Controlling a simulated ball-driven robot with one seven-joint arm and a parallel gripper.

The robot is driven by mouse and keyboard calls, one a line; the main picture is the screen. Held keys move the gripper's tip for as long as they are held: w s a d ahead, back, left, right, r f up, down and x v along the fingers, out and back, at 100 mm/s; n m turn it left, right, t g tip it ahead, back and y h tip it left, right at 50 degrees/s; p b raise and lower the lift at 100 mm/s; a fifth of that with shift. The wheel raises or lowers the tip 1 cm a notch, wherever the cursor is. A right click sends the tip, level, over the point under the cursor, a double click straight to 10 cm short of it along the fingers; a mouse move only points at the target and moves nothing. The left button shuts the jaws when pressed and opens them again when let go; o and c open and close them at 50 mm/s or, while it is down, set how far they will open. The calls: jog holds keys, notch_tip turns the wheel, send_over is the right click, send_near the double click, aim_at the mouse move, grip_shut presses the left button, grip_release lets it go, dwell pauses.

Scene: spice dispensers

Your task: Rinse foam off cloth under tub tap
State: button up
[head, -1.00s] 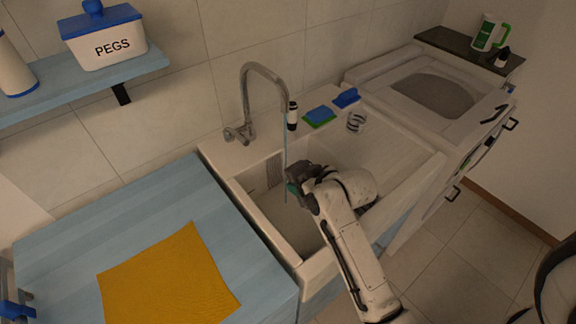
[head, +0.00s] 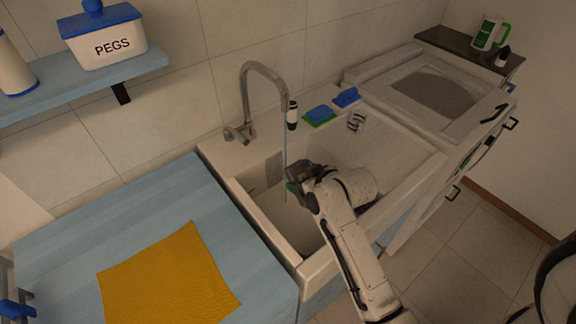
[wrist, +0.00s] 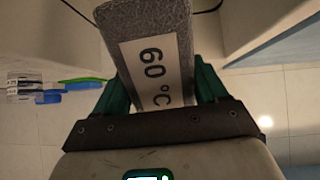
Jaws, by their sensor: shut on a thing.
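My gripper (head: 291,188) is over the tub (head: 240,190), just right of the thin water stream (head: 285,150) falling from the tap (head: 262,70). In the wrist view its green fingers (wrist: 160,90) are shut on a grey, speckled cloth (wrist: 120,15) with a white label reading "60 °C". A flat mustard-yellow cloth (head: 168,275) lies on the blue counter left of the tub.
On the tub's back ledge stand a dark bottle (head: 292,116), a blue-and-green sponge (head: 320,114), a blue item (head: 346,97) and a striped item (head: 356,121). A shelf (head: 80,90) holds a PEGS box (head: 105,45). A white unit with a lid (head: 430,90) stands at right.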

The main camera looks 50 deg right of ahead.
jog(key=shift+r, duration=0.1)
jog(key=p+v, duration=0.4)
jog(key=shift+s+a+r, duration=0.1)
jog(key=shift+s+r, duration=0.05)
jog(key=shift+s, duration=0.35)
jog(key=shift+s+a+r, duration=0.25)
jog(key=shift+s+r, duration=0.2)
jog(key=shift+r, duration=0.05)
